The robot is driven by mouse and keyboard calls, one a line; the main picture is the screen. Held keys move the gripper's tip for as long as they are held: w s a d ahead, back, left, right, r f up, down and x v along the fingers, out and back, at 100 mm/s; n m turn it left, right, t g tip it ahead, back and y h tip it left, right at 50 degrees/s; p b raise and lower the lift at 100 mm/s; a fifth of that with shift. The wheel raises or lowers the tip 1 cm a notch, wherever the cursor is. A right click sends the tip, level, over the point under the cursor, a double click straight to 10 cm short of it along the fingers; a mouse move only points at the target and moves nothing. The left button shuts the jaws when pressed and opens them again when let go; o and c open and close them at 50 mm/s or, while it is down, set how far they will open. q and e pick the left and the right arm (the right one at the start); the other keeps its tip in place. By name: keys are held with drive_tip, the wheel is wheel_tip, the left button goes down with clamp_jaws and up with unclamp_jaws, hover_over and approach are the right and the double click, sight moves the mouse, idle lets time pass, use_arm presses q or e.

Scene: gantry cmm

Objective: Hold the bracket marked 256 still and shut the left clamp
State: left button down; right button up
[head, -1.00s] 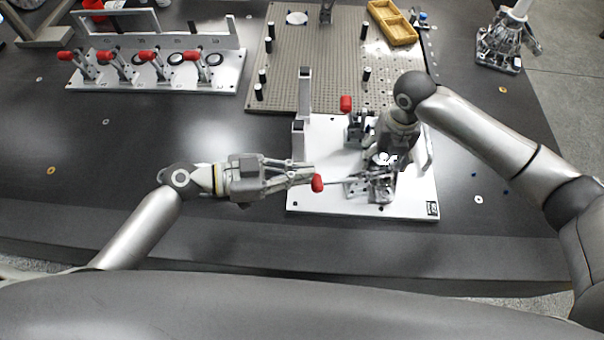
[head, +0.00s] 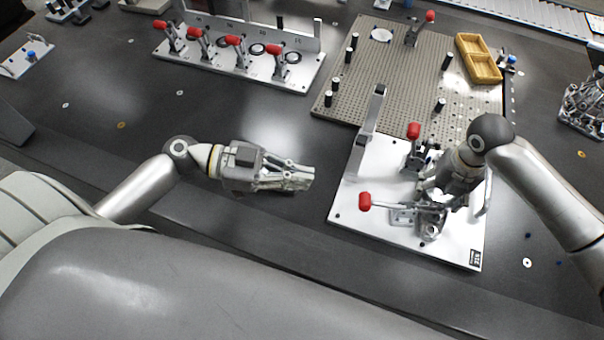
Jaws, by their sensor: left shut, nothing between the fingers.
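A white fixture plate (head: 345,208) carries a tall grey upright at its left side and two red-handled toggle clamps. The far clamp's red handle (head: 413,131) stands up. The near clamp's red knob (head: 365,201) lies low, its lever pointing left. I cannot tell which is the left clamp. A dark label (head: 474,257) sits at the plate's front right corner, too small to read surely. My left gripper (head: 308,177) is shut and empty, left of the plate and apart from the knob. My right gripper (head: 432,212) points down over the plate; its fingers and any bracket there are largely hidden.
A rack with several red-handled clamps (head: 310,75) stands at the back left. Behind the plate lies a perforated board (head: 400,75) with black posts and a yellow tray (head: 480,60). The dark table (head: 220,120) is clear around my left gripper.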

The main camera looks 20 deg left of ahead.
drive_tip(key=o, duration=0.5)
drive_tip(key=shift+d, duration=0.1)
wheel_tip(320, 180, up, 12)
idle(0.4)
idle(0.5)
